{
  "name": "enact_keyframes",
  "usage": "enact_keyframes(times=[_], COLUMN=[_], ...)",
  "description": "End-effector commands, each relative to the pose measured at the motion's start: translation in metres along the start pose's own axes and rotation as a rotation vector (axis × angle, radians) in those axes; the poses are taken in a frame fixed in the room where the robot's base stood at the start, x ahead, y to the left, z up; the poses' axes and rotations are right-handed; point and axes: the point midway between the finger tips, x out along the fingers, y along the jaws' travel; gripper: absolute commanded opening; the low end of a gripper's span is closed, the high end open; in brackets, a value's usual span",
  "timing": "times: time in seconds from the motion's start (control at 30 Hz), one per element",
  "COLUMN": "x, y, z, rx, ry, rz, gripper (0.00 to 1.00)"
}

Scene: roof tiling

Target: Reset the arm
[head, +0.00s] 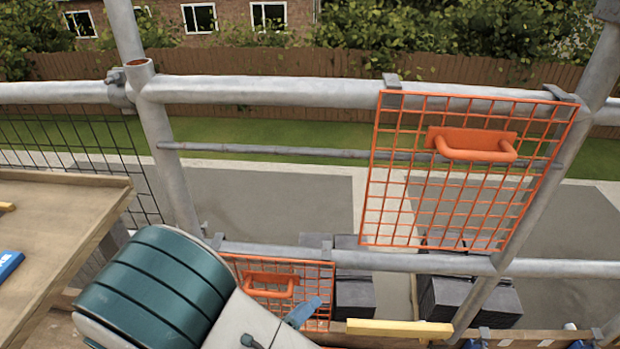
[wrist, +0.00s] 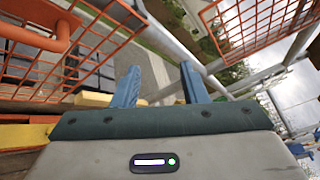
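In the wrist view my gripper (wrist: 157,88) has two blue fingers standing apart with nothing between them. In the head view part of my arm with a dark green ribbed cover fills the lower left. A blue finger of my gripper (head: 304,312) shows at the lower centre, in front of the lower orange mesh panel (head: 318,280). Whether it touches the panel I cannot tell. The rest of the gripper is hidden or out of frame in the head view.
An orange mesh panel with a handle (head: 474,150) hangs on the scaffold rail (head: 260,92). A wooden bench (head: 60,215) stands at left. Dark stacks (head: 470,300) lie beyond the rails. A yellow bar (head: 400,328) lies at the bottom.

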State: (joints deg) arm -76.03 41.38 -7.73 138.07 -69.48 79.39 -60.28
Motion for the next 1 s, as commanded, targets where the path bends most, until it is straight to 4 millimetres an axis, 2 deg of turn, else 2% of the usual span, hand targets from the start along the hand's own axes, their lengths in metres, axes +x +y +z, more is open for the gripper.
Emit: enact_keyframes(times=[0.03, 0.1, 0.3, 0.57, 0.77, 1.0], x=[0.012, 0.024, 0.043, 0.045, 0.04, 0.039], y=[-0.032, -0.06, -0.134, -0.217, -0.277, -0.348], z=[0.005, 0.002, -0.008, -0.007, 0.009, 0.044], rx=[0.11, 0.261, 0.71, 1.327, 1.82, 2.402], ry=[0.117, 0.263, 0.653, 1.09, 1.365, 1.602], rz=[-0.014, -0.041, -0.166, -0.423, -0.679, -1.014], gripper=[0.39, 0.39, 0.39, 0.39, 0.39, 0.39])
